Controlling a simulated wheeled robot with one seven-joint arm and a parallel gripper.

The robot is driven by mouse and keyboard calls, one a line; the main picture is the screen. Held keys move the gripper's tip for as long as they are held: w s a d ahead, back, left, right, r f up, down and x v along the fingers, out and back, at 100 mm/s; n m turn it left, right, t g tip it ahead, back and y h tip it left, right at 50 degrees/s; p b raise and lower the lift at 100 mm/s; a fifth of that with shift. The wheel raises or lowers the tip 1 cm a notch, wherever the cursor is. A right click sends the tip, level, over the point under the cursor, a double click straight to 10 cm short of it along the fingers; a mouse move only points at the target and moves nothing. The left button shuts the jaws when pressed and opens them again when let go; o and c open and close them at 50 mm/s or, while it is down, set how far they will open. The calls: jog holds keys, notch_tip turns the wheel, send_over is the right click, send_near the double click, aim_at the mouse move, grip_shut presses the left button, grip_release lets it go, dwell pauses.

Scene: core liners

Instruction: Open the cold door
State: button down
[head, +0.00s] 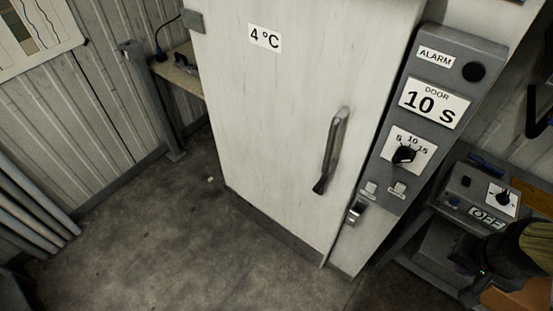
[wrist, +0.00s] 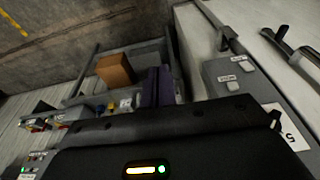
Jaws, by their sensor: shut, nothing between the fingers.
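The cold door (head: 270,120) is a pale tall panel with a "4 °C" label, and it looks shut in its frame. Its grey bar handle (head: 334,150) is upright at the right side of the door. The handle also shows at the upper right of the wrist view (wrist: 285,40). My gripper (head: 465,260) is at the lower right of the head view, well right of the handle and apart from it. Its black body (wrist: 180,140) fills the bottom of the wrist view. It is shut and empty; its fingertips are not clearly visible.
A grey control panel (head: 435,90) right of the door reads "ALARM" and "DOOR 10 S", with a dial (head: 404,154) and two small buttons below. A metal latch (head: 355,212) sits at the door edge. A bench with an "OFF" box (head: 465,190) stands right. The floor (head: 190,245) before the door is clear.

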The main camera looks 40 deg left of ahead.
jog(key=shift+f, duration=0.1)
jog(key=shift+b+x, duration=0.9)
jog(key=shift+b, duration=0.15)
